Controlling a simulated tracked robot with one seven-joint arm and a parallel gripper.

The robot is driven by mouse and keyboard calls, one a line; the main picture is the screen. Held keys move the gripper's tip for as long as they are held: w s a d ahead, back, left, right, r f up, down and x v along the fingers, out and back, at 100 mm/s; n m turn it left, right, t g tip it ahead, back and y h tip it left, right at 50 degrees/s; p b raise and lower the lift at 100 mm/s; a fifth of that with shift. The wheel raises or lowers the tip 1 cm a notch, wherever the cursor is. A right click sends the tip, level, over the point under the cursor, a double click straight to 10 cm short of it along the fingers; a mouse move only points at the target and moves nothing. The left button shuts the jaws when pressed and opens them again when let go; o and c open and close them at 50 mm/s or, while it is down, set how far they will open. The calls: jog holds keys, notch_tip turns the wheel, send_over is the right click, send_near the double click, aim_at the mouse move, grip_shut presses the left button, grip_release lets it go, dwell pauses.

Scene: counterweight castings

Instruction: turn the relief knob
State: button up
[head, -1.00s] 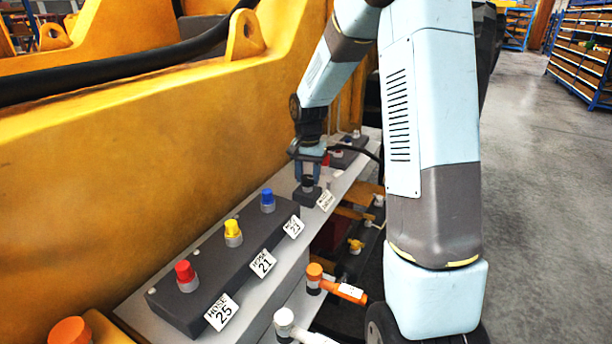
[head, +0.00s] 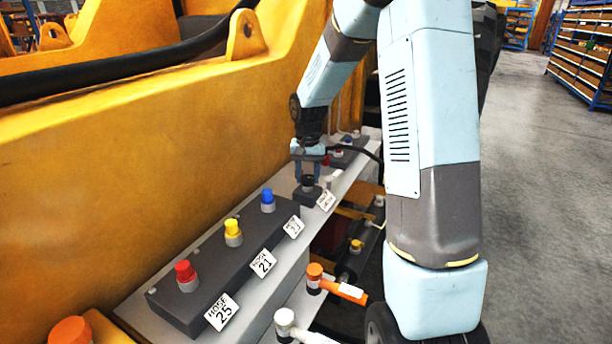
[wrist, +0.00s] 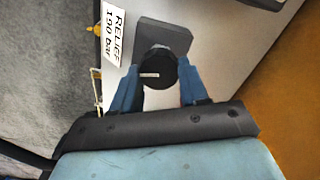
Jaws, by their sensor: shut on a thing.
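The relief knob (wrist: 158,68) is black and round with a white mark, and stands on a small dark block (wrist: 163,36) beside a tag reading "RELIEF 190 bar" (wrist: 113,35). In the wrist view the two blue fingers of my gripper (wrist: 160,85) are on either side of the knob, shut on it. In the head view my gripper (head: 308,174) points down over the knob (head: 308,184); its fingers cover part of it.
A dark block (head: 235,258) nearer me carries red, yellow and blue caps with hose tags. A yellow machine wall (head: 150,170) rises on the left. Orange (head: 340,288) and white fittings stick out below the ledge. Clear floor lies on the right.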

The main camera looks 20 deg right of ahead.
jog(key=n, duration=0.4)
jog(key=shift+w+a+r+n, duration=0.1)
jog(key=shift+n, duration=0.2)
jog(key=n, duration=0.4)
dwell(0.3)
jog(key=o, duration=1.1)
jog(key=shift+c, duration=0.2)
